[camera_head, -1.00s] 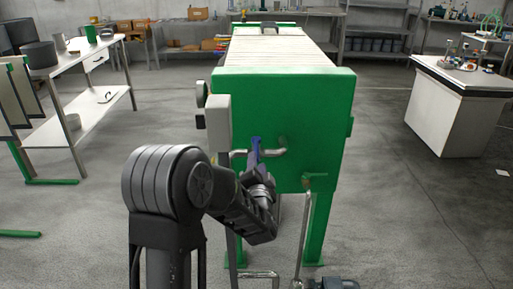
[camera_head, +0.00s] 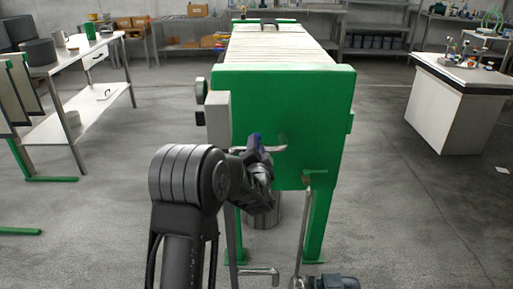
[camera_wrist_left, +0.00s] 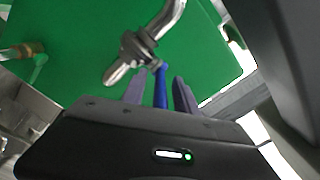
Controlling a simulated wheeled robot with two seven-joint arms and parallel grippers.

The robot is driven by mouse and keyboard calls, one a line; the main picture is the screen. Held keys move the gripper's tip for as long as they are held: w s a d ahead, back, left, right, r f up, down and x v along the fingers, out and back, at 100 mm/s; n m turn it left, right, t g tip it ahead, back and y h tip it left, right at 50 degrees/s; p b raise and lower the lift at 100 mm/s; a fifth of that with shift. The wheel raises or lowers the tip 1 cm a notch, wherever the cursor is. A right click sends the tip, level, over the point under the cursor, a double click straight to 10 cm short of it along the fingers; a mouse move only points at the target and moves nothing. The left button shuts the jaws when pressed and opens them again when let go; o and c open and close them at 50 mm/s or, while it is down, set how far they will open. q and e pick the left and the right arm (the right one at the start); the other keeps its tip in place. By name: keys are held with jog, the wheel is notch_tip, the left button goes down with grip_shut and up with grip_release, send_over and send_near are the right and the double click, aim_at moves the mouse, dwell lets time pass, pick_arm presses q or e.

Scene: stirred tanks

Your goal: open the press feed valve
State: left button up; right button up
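The press feed valve sits on a bent metal pipe (camera_head: 273,149) at the green end plate (camera_head: 315,110) of the press. Its blue lever (camera_head: 255,142) is partly hidden by my left gripper (camera_head: 257,155) in the head view. In the left wrist view the valve body (camera_wrist_left: 138,47) sits on the pipe and the blue lever (camera_wrist_left: 160,86) points toward my gripper. My left gripper's two fingers (camera_wrist_left: 160,94) are open, one on each side of the lever, with a gap visible on both sides. My right gripper is not in view.
A grey box (camera_head: 218,119) stands at the press's left edge, close to my arm. A second, thinner pipe with a small fitting (camera_head: 309,178) rises at the right, above a motor-like unit (camera_head: 333,282). A steel table (camera_head: 100,100) stands left, a white bench (camera_head: 455,110) right.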

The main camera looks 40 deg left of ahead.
pick_arm(q)
jog(key=shift+c, duration=0.4)
grip_shut()
dwell(0.9)
